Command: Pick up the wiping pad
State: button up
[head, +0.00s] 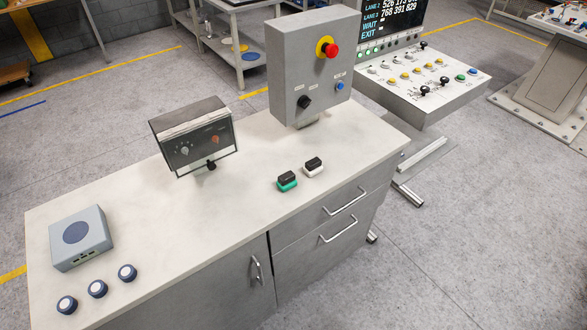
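Two small pads with black grips sit close together near the front edge of the worktop. One has a green base (287,186) and the other, just behind it to the right, has a white base (313,171). Either may be the wiping pad; I cannot tell which from this view. Both rest on the worktop with nothing on top of them. My gripper is not in view.
The pale cabinet worktop (215,225) is clear around the pads. A grey control box (312,75) with a red button stands behind them. A small panel box (195,135) is to the left.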

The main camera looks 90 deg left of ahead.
aim_at(313, 167)
jog(key=u, duration=3.1)
jog(key=k, duration=0.55)
jog(key=z, duration=0.1)
jog(key=i, duration=0.25)
